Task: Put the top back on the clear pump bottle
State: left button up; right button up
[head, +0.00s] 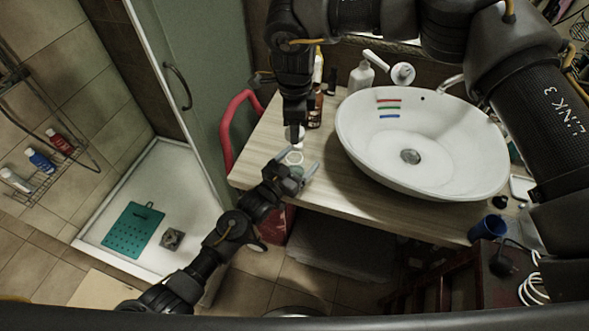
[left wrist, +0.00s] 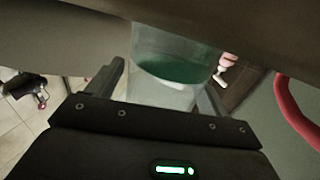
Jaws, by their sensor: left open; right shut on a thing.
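The clear pump bottle (head: 293,159) stands near the front left edge of the wooden counter. In the left wrist view the bottle (left wrist: 172,72) is see-through with green liquid inside. My left gripper (head: 301,174) is open, with one finger on each side of the bottle; it also shows in the left wrist view (left wrist: 163,95). I cannot tell whether a finger touches it. My right gripper (head: 295,122) points down just above the bottle and is shut on a small white piece, seemingly the pump top (head: 294,136), mostly hidden by the fingers.
A white basin (head: 440,165) takes up the middle of the counter (head: 330,192). A white bottle (head: 361,77) and brown bottle (head: 315,110) stand behind. A red curved rail (head: 229,130) runs along the counter's left side. A blue cup (head: 487,229) is at right.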

pick_arm(q)
jog(key=c, duration=1.5)
pick_arm(e)
jog(key=shift+f, duration=2.5)
jog(key=shift+f, duration=0.1)
jog(key=shift+f, duration=0.8)
jog(key=shift+f, duration=0.55)
